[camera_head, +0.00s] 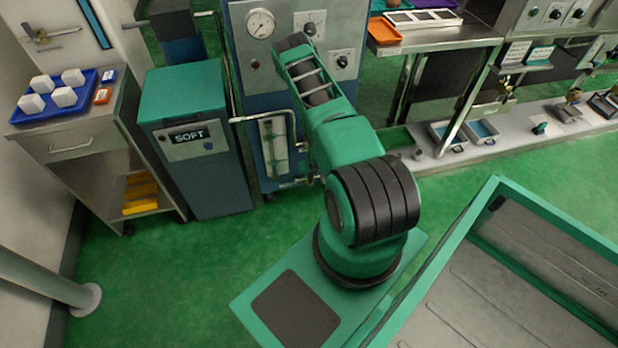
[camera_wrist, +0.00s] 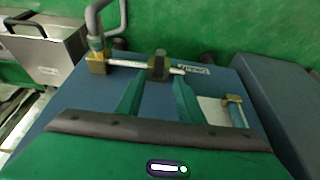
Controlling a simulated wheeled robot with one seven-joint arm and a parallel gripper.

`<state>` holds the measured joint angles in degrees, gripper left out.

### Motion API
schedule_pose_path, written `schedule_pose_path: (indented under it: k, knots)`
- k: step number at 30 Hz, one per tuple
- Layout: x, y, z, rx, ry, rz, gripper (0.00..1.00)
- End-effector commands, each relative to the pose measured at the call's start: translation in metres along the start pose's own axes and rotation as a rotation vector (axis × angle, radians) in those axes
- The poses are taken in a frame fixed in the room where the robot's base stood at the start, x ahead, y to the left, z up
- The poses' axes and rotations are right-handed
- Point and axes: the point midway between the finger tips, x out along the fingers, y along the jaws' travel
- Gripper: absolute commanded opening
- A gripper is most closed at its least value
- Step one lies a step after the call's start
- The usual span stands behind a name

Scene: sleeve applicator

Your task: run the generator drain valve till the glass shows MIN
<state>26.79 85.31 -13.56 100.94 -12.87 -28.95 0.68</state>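In the wrist view a brass fitting (camera_wrist: 97,61) on a grey bent pipe carries a pale horizontal rod with a dark valve handle (camera_wrist: 158,66) on it. A small label is beside it, too blurred to read surely. My gripper (camera_wrist: 159,80) is open; its green fingers stand apart, one on each side below the handle, with no clear contact. A brass-ended sight glass (camera_wrist: 235,111) lies to the right. In the head view the glass (camera_head: 273,146) shows on the blue generator (camera_head: 252,88); its level and marks are unreadable. My arm hides my gripper there.
A steel bench (camera_head: 440,40) is at the right. A large green-rimmed bin (camera_head: 485,205) fills the lower right.

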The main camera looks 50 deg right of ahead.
Motion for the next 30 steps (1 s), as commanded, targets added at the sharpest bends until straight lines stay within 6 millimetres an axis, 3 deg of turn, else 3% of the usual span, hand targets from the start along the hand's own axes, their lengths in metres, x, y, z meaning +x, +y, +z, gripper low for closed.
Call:
schedule_pose_path:
  k: [6,12,30]
  knots:
    - [-0.039,-0.001,-0.001,0.0,-0.001,0.0,0.34]
    - [-0.057,-0.001,-0.001,0.001,-0.002,0.0,0.34]
    - [-0.061,-0.002,0.0,0.0,-0.002,0.0,0.34]
